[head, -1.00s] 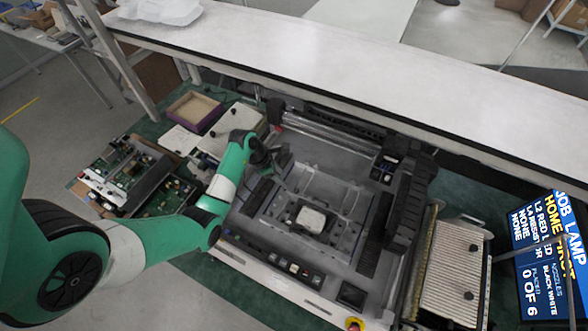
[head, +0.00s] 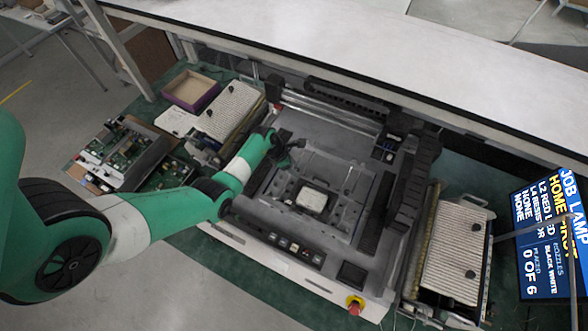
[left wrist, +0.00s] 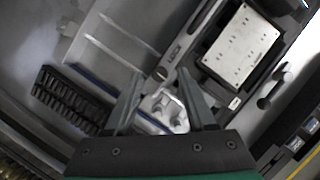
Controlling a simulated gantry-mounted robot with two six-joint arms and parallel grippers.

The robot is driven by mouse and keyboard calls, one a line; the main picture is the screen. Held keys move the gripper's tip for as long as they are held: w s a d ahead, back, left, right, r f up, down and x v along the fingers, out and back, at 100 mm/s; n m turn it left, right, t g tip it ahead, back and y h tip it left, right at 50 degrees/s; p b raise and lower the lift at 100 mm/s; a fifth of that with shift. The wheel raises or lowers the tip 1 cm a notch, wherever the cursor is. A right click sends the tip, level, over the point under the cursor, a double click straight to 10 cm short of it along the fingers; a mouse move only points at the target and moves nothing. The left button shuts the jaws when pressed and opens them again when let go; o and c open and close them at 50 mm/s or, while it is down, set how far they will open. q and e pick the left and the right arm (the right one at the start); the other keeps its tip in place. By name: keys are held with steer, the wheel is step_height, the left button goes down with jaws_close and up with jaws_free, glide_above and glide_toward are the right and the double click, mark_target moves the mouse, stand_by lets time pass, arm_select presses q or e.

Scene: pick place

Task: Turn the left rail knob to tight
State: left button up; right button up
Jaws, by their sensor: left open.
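My left gripper (head: 290,150) reaches over the left side of the machine's work area in the head view. In the left wrist view the left gripper (left wrist: 161,76) is open, its two fingers apart with nothing held. A pale, lobed metal piece (left wrist: 166,110), which looks like the rail knob, shows between and below the fingers. I cannot tell whether the fingers touch it or how far it is turned. A rail with small lettering (left wrist: 172,58) lies just beyond it. In the head view the arm and gripper hide this piece. My right gripper is not in view.
A pale plate (head: 312,200) sits mid-machine, close right of the gripper; it also shows in the left wrist view (left wrist: 240,45). A ribbed dark block (left wrist: 70,98) lies left of the fingers. A red stop button (head: 354,305) is at the front, a screen (head: 545,240) at right.

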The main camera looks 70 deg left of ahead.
arm_select(q)
steer(key=shift+c, duration=0.2)
jaws_close()
steer(key=shift+w+a+f+m+h+b, duration=0.15)
steer(key=shift+m+h+b, duration=0.25)
steer(key=shift+m, duration=0.6)
steer(key=shift+m+h+b, duration=0.4)
steer(key=shift+m+b, duration=0.25)
steer(key=shift+m, duration=0.45)
steer(key=shift+m+g, duration=0.3)
steer(key=shift+m, duration=0.1)
